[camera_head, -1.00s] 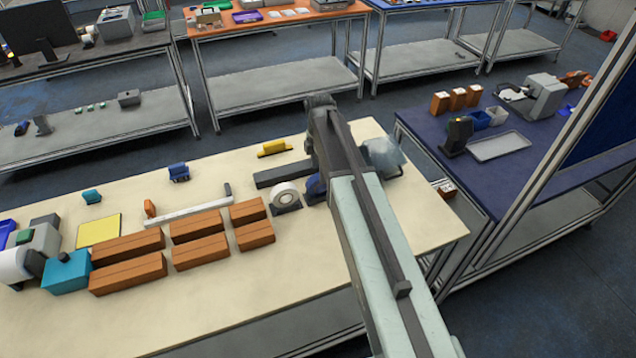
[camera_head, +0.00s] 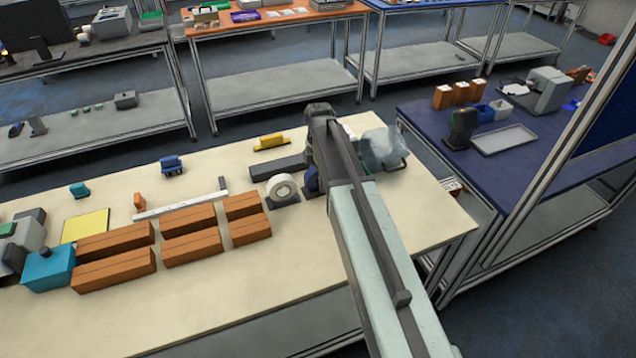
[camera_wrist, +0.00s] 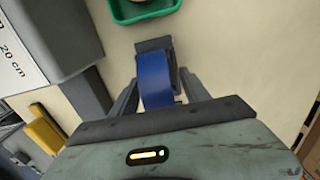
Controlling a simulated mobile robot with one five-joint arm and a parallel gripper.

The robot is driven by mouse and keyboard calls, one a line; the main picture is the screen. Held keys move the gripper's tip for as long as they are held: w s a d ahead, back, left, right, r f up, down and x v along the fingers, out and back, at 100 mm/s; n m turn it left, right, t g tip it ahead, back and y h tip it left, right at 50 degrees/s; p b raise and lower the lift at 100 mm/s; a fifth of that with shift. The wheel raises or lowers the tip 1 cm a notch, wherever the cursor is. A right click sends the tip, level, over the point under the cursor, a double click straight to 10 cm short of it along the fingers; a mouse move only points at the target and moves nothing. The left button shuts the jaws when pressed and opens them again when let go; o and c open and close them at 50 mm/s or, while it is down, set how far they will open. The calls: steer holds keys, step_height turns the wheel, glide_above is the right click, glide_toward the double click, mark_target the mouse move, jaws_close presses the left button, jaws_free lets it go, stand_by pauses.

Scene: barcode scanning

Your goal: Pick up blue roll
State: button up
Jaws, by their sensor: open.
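The blue roll (camera_wrist: 156,80) stands on a dark holder on the cream table in the wrist view. My gripper (camera_wrist: 160,88) is open, with one finger on each side of the roll. I cannot tell whether either finger touches it. In the head view the blue roll (camera_head: 311,179) shows only as a sliver beside my arm, just right of a white roll (camera_head: 281,187). My arm hides the rest of it and my fingertips there.
A green tray (camera_wrist: 140,14) lies just beyond the blue roll. Brown boxes (camera_head: 115,270) fill the table's left front. The right front is clear.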

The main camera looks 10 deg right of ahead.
jaws_close()
steer(key=shift+r, duration=0.15)
steer(key=shift+r+p, duration=0.25)
steer(key=shift+p, duration=0.15)
step_height(320, 180, up, 3)
steer(key=p, duration=0.3)
steer(key=s+r+p, duration=0.1)
steer(key=s, duration=1.5)
steer(key=shift+r, duration=0.15)
steer(key=shift+a, duration=0.1)
